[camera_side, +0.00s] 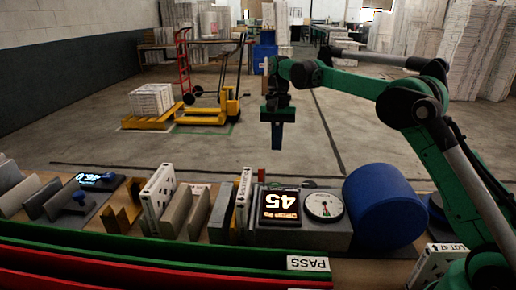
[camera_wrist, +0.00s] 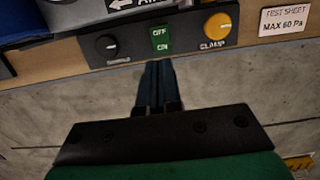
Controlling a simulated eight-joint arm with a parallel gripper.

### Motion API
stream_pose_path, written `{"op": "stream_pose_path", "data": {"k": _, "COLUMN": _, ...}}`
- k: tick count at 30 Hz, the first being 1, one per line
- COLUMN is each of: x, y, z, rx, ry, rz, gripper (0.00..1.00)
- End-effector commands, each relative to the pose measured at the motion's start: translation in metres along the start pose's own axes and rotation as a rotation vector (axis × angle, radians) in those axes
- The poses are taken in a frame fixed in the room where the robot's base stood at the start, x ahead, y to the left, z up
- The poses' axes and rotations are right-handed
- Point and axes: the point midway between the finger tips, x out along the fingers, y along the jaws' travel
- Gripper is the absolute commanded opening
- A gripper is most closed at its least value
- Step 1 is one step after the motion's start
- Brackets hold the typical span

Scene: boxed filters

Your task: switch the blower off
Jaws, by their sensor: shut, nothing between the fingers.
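A green rocker switch (camera_wrist: 162,40) marked OFF and ON sits in a dark panel in the wrist view. OFF is at its upper end and ON at its lower end in the picture; I cannot tell which end is pressed. My gripper (camera_wrist: 157,68) is shut and empty, with its fingertips just below the switch in that picture. Contact does not show. In the side view my gripper (camera_side: 276,147) points down, above and beyond the bench's far edge.
A dark knob (camera_wrist: 107,46) and a yellow CLAMP knob (camera_wrist: 217,25) flank the switch. A MAX 60 Pa sheet (camera_wrist: 285,20) is at the right. Upright boxed filters (camera_side: 158,196) and slotted holders stand on the bench. The floor beyond is clear near my gripper.

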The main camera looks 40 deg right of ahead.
Motion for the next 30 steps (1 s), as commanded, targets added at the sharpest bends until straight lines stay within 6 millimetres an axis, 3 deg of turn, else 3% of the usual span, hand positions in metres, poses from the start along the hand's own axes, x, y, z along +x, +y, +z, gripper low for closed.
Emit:
{"op": "stream_pose_path", "data": {"k": 9, "x": 0.06, "y": 0.0, "z": 0.001, "rx": -0.002, "ry": 0.0, "rz": 0.0, "gripper": 0.0}}
{"op": "stream_pose_path", "data": {"k": 15, "x": 0.089, "y": 0.0, "z": 0.001, "rx": -0.001, "ry": 0.0, "rz": 0.0, "gripper": 0.0}}
{"op": "stream_pose_path", "data": {"k": 21, "x": 0.1, "y": 0.0, "z": 0.001, "rx": 0.0, "ry": 0.0, "rz": 0.0, "gripper": 0.0}}
{"op": "stream_pose_path", "data": {"k": 30, "x": 0.1, "y": 0.0, "z": 0.001, "rx": 0.0, "ry": 0.0, "rz": 0.0, "gripper": 0.0}}
